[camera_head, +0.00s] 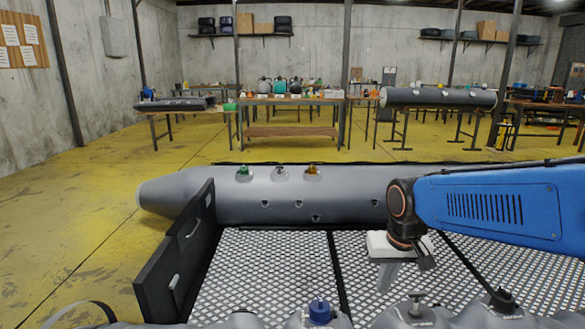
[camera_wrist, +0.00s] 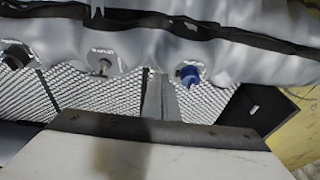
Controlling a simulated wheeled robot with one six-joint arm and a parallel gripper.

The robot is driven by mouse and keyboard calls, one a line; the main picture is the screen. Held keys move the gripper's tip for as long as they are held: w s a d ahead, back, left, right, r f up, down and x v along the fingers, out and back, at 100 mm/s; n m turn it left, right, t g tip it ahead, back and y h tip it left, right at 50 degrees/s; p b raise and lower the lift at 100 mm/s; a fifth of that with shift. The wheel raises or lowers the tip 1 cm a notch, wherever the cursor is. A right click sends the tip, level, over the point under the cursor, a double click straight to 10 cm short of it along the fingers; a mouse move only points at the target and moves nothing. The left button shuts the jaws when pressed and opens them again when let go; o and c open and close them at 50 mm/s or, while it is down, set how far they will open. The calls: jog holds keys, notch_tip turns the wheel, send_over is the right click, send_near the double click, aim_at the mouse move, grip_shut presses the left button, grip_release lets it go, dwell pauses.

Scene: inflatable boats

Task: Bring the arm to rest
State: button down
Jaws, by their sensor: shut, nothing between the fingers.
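My gripper (camera_head: 384,288) hangs at the end of my blue arm on the right side of the head view, over the patterned floor of the boat (camera_head: 275,270). Its pale fingers are together and hold nothing. In the wrist view the gripper (camera_wrist: 156,82) shows as a grey finger shape below the near grey tube. The near tube carries a blue valve (camera_head: 320,311), a grey valve with a T-shaped top (camera_head: 417,304) and a black valve (camera_head: 498,299). The gripper appears clear of all of them.
The far grey tube (camera_head: 225,202) carries green (camera_head: 243,173), grey (camera_head: 280,171) and orange (camera_head: 312,171) valves. A black transom board (camera_head: 178,255) stands at the left. Workbenches and another tube (camera_head: 438,98) stand farther back. Yellow floor (camera_head: 75,215) is open at left.

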jog(key=s+d+t, duration=0.1)
jog(key=s+d, duration=0.2)
jog(key=s, duration=0.5)
jog(key=s+d+t, duration=0.1)
jog(key=s+d, duration=0.3)
jog(key=s, duration=0.4)
jog(key=shift+s+d+r, duration=0.15)
jog(key=shift+r, duration=0.3)
